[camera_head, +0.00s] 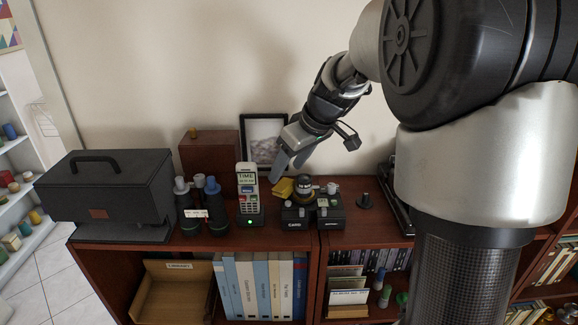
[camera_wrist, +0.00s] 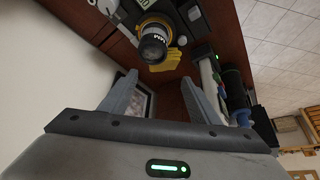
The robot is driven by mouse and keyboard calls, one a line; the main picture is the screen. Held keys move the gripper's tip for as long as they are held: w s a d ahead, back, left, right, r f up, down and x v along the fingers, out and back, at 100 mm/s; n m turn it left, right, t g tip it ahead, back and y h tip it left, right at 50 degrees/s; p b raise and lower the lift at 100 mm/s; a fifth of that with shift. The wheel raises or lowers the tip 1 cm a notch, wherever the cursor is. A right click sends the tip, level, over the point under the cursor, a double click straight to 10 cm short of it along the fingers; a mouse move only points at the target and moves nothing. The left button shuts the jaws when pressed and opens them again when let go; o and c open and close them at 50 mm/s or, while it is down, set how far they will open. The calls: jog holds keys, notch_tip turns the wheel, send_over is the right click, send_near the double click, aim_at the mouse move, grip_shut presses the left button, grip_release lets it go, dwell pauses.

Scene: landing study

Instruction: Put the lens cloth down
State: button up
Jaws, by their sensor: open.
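The lens cloth (camera_head: 283,187) is a small yellow piece lying on the brown shelf top, beside and partly behind a black camera (camera_head: 303,188). In the wrist view the yellow cloth (camera_wrist: 172,60) shows past the fingertips, partly covered by the camera's round lens (camera_wrist: 153,46). My gripper (camera_head: 288,167) is above and close to the cloth, its fingers pointing down. In the wrist view my gripper (camera_wrist: 159,80) has its two grey fingers spread, with nothing between them. Whether a fingertip touches the cloth cannot be told.
A cordless phone (camera_head: 248,196) and dark binoculars (camera_head: 200,204) stand left of the camera. A picture frame (camera_head: 264,142) and a brown box (camera_head: 208,158) stand behind. A large dark case (camera_head: 110,190) fills the left end.

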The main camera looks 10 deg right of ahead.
jog(key=shift+r, duration=0.1)
jog(key=shift+r+p, duration=0.25)
jog(key=shift+p, duration=0.15)
jog(key=v, duration=1.2)
jog(key=s+a+f+m+h+p, duration=0.1)
jog(key=s+f+m, duration=0.1)
jog(key=s, duration=0.9)
jog(key=s+a+f+m+t+h+p, duration=0.1)
jog(key=s+m, duration=0.3)
jog(key=s, duration=0.8)
jog(key=shift+s+a+f+m+h, duration=0.2)
jog(key=shift+a+f+m+h, duration=0.2)
jog(key=shift+a+f+h, duration=0.35)
jog(key=shift+o, duration=0.6)
jog(key=shift+w+d, duration=0.1)
jog(key=shift+d, duration=0.05)
